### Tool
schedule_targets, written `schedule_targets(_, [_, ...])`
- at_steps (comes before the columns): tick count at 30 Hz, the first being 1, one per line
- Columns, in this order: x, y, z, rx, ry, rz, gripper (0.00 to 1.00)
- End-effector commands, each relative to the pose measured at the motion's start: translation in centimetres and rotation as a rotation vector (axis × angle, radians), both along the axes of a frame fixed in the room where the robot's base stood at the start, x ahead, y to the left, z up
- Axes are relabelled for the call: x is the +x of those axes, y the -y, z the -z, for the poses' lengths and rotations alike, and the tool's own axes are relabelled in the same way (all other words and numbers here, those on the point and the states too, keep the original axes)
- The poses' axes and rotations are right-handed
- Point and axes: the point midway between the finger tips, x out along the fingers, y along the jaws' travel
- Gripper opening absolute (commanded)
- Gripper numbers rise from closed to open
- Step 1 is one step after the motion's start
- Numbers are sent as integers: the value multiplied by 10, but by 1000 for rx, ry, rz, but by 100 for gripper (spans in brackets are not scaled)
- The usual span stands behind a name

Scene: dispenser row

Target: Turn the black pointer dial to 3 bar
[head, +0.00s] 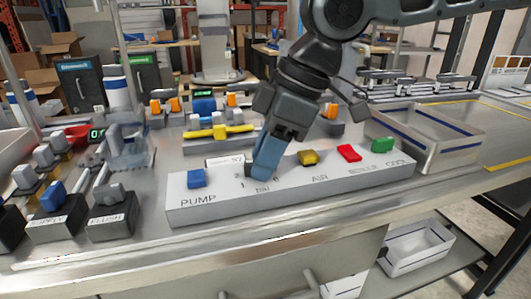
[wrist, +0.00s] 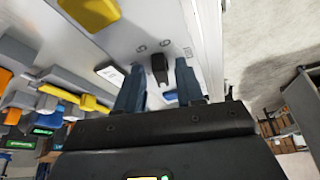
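The black pointer dial (wrist: 160,68) shows in the wrist view, on top of a long grey panel (head: 300,192). In the head view it is mostly hidden behind my gripper (head: 262,167); a dark edge shows left of the fingers. In the wrist view the two blue-grey fingers stand apart, one on each side of the dial, with gaps visible between them and it. My gripper is open and holds nothing. Small scale marks and lettering lie around the dial, including a "1" in the head view. Which mark the pointer faces I cannot tell.
The panel also bears a blue knob (head: 197,178) at PUMP, a yellow knob (head: 308,157), a red knob (head: 349,153) and a green knob (head: 383,145). A small white card (head: 224,162) stands behind the dial. A grey tray (head: 432,140) stands at the right.

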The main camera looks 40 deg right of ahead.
Motion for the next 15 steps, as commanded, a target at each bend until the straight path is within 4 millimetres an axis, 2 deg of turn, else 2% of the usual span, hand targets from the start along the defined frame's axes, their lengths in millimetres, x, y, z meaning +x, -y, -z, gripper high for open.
schedule_targets(2, [0, 0, 0, 0, 0, 0, 29])
schedule_targets(11, [0, 0, 0, 0, 0, 0, 0])
schedule_targets(15, [0, 0, 0, 0, 0, 0, 0])
